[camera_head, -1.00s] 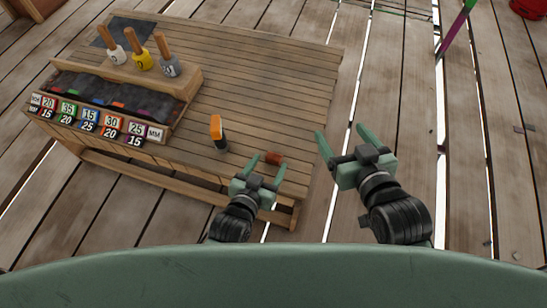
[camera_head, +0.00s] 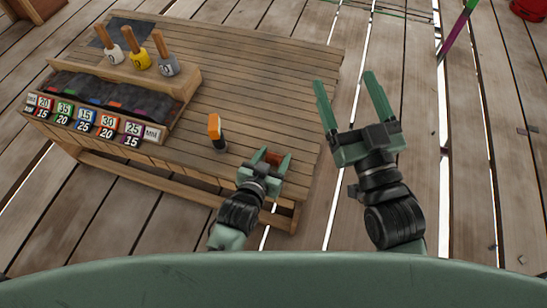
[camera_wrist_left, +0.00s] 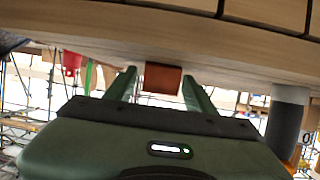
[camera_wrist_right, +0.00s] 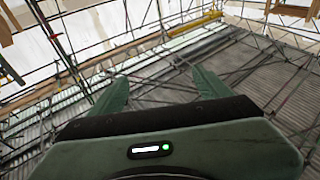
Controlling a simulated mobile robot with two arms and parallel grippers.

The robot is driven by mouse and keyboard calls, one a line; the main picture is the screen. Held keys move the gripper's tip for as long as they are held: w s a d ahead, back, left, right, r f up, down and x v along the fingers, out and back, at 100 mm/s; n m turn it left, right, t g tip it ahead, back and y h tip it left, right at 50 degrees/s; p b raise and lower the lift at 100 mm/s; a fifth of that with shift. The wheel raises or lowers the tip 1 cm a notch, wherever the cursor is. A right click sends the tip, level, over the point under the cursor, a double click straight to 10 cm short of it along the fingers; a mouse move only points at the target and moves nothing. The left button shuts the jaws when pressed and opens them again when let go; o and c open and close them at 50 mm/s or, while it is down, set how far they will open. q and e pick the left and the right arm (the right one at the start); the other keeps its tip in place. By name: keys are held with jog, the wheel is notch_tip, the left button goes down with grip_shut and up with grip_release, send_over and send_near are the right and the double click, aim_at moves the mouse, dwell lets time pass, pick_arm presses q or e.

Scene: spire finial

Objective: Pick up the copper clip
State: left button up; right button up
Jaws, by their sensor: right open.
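The copper clip (camera_head: 273,159), a small orange-brown block, is at the right front part of the wooden table. My left gripper (camera_head: 275,155) is open, with one finger on each side of the clip. In the left wrist view the copper clip (camera_wrist_left: 163,78) sits between the fingertips, with a gap to each finger. The head view does not clearly show its underside. My right gripper (camera_head: 344,79) is open and empty, off the table's right side. In the right wrist view nothing is between its fingers (camera_wrist_right: 157,85).
An orange-topped dark tool (camera_head: 215,130) stands on the table (camera_head: 262,85) left of my left gripper. A rack (camera_head: 190,82) with several wooden-handled tools and numbered labels fills the table's left side. The table's middle and back right are clear.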

pick_arm(q)
grip_shut()
jog(key=shift+r, duration=0.1)
